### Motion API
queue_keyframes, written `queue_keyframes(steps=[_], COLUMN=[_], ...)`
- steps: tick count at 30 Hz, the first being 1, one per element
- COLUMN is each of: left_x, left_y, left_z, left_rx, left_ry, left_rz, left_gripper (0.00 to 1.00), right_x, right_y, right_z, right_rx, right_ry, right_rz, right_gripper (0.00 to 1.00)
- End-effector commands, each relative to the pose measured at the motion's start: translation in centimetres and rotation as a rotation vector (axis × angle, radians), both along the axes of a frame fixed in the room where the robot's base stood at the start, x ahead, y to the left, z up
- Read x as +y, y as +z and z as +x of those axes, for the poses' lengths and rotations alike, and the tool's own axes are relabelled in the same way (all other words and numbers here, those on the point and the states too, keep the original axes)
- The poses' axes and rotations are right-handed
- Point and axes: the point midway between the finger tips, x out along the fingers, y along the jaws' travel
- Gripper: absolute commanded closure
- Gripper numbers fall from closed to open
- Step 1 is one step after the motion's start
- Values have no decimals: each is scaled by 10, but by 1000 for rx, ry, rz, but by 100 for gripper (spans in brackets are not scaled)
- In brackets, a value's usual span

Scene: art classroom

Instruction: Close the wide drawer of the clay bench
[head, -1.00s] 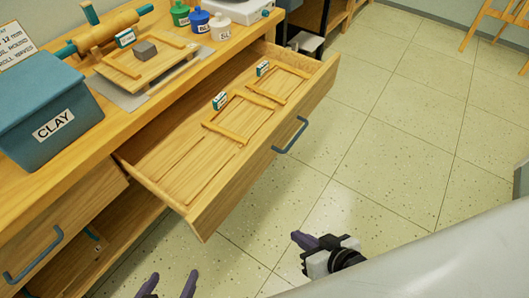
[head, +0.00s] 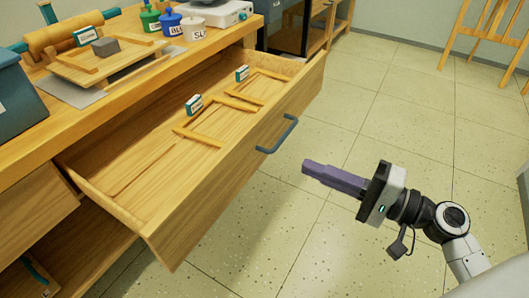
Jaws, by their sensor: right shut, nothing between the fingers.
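The wide drawer (head: 210,197) of the clay bench (head: 105,112) is pulled out in the head view. Its blue-grey handle (head: 278,136) is on the front panel. Inside lie wooden frames (head: 228,113) and two small labelled boxes (head: 194,105). My right gripper (head: 306,169) is shut and empty. It is in front of the drawer, to the right of and lower in the picture than the handle, apart from it. My left gripper is not in view.
On the bench top are a rolling pin (head: 75,30), a board with a grey block (head: 104,47), several lidded jars (head: 197,25) and a blue-grey bin (head: 15,98). Another drawer front (head: 35,215) is at the left. The floor to the right is clear up to an easel (head: 490,35).

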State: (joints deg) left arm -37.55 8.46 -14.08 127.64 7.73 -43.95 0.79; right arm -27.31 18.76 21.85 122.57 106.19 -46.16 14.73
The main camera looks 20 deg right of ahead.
Motion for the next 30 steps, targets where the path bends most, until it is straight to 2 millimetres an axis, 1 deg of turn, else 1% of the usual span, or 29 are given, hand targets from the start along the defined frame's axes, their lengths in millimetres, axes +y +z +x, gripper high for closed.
queue_keyframes(steps=[9, 15, 21, 30], left_x=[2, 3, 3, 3], left_y=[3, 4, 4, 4], left_z=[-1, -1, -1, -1], left_rx=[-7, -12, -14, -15], left_ry=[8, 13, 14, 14], left_rz=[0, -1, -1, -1], left_gripper=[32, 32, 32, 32], right_x=[42, 63, 73, 74], right_y=[2, 1, 0, -1], right_z=[54, 81, 93, 95], right_rx=[-3, -1, 1, 2], right_ry=[1, 0, -1, -1], right_rz=[-1, -2, -1, -3], right_gripper=[100, 100, 100, 100])
